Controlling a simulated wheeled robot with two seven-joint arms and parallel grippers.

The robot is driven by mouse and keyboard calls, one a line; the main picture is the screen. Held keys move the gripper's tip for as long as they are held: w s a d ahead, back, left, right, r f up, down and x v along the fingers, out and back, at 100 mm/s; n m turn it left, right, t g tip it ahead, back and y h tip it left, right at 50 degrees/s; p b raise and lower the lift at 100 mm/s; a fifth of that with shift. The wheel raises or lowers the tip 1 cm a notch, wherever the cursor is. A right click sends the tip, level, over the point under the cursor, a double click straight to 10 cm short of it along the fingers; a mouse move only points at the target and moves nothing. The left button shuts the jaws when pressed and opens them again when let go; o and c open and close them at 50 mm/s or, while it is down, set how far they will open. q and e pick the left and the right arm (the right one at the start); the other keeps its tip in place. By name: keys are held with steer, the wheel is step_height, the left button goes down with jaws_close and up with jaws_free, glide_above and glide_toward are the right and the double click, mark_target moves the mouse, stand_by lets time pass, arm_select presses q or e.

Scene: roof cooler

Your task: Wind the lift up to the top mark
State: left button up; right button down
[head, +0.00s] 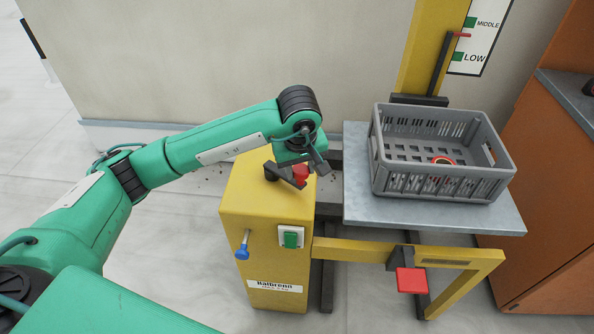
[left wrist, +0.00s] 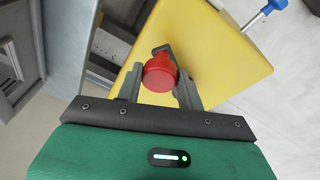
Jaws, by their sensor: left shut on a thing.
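The lift has a yellow winch box (head: 262,205), a yellow mast (head: 428,48) and a grey platform (head: 365,205). A crank handle with a red knob (head: 300,172) is on top of the box. My left gripper (head: 299,178) is shut on the red knob, which also shows between its fingers in the left wrist view (left wrist: 160,72). A red pointer (head: 461,34) stands between the LOW and MIDDLE marks on the white scale board (head: 490,35), a little below MIDDLE. The top mark is out of view. My right gripper is not in view.
A grey crate (head: 440,188) with a red round item inside sits on the platform. The box front has a blue-knobbed lever (head: 242,248) and a green switch (head: 291,238). A red pedal (head: 411,281) is low in front. An orange cabinet (head: 548,190) stands close at right.

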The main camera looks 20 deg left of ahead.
arm_select(q)
steer(key=shift+w+d+r, duration=0.15)
steer(key=shift+w+d, duration=0.05)
steer(key=shift+w, duration=0.35)
steer(key=shift+w+d+b, duration=0.1)
steer(key=shift+w+b, duration=0.5)
steer(key=shift+w, duration=0.5)
steer(key=shift+w+b, duration=0.45)
steer(key=shift+w, duration=0.55)
steer(key=shift+w+a+b, duration=0.4)
steer(key=shift+w+b, duration=0.05)
steer(key=shift+w, duration=0.4)
